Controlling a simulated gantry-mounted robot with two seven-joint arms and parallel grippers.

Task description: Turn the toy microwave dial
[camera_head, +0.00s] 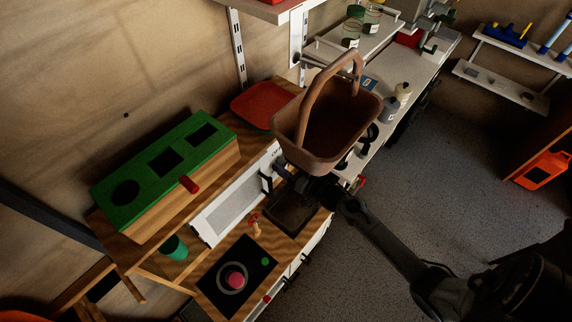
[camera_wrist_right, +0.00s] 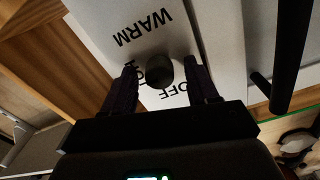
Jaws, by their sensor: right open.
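The toy microwave (camera_head: 228,207) is a white box with a pale door panel, set in the wooden toy kitchen in the head view. Its dial (camera_wrist_right: 159,71) is a dark round knob in the right wrist view, on a white face lettered WARM and OFF, with another word partly covered by the knob. My right gripper (camera_head: 276,178) is at the microwave's right end. In the right wrist view its two dark fingers (camera_wrist_right: 161,80) are open, one on each side of the dial. Contact cannot be told. The dial is hidden in the head view. My left gripper is not in view.
A brown basket (camera_head: 290,138) with a tall handle stands in the picture just above my right gripper. A green-topped wooden block box (camera_head: 143,187) sits on the upper shelf. A dark handle bar (camera_wrist_right: 290,50) is right of the dial. A toy hob (camera_head: 213,283) lies below the microwave.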

